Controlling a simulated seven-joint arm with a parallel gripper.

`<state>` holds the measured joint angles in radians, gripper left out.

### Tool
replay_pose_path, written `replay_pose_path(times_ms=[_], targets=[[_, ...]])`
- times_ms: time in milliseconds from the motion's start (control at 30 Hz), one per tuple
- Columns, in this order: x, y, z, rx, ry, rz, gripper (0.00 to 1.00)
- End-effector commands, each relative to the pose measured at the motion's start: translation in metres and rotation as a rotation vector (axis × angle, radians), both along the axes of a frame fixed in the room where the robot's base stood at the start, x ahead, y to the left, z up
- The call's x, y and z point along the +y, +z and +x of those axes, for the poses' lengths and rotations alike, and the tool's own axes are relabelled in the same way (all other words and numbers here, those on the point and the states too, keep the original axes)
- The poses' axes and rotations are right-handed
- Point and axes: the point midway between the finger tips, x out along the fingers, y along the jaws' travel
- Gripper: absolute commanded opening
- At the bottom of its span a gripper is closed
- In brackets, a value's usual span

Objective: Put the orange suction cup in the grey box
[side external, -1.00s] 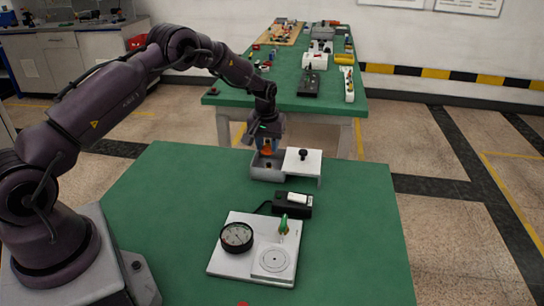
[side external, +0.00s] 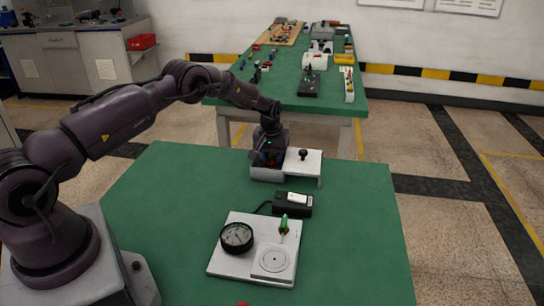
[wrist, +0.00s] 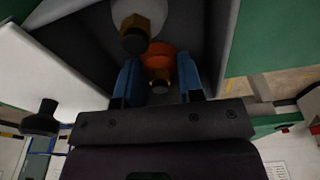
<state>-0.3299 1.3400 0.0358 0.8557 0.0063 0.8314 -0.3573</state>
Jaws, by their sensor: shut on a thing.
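The grey box (side external: 265,174) stands at the far edge of the green table, with its white lid (side external: 304,162) slid to the right and its left part open. My gripper (side external: 267,161) is down in that opening, its tips hidden behind the front wall in the side view. In the wrist view my blue fingers (wrist: 160,78) are shut on the orange suction cup (wrist: 157,55), which has a brass fitting. The cup is inside the box walls (wrist: 222,40); I cannot tell whether it touches the floor. A pale cup with a brass fitting (wrist: 138,18) lies close beside it in the box.
The lid's black knob (wrist: 42,118) stands close to my gripper. Nearer on the table are a black switch box (side external: 292,205) and a white plate (side external: 222,262) with a dial gauge (side external: 237,237) and a green-handled part (side external: 284,225). The table's left side is clear.

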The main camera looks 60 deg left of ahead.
Motion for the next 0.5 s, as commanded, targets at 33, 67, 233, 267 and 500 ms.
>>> replay_pose_path(times_ms=[33,67,233,267,500], targets=[[0.0,-0.001,0.0,0.0,0.0,0.0,0.41],[0.0,-0.001,0.0,0.0,0.0,0.0,0.46],[0.0,-0.001,0.0,0.0,0.0,0.0,0.46],[0.0,-0.001,0.0,0.0,0.0,0.0,0.46],[-0.001,0.017,0.0,-0.003,-0.001,0.001,0.46]])
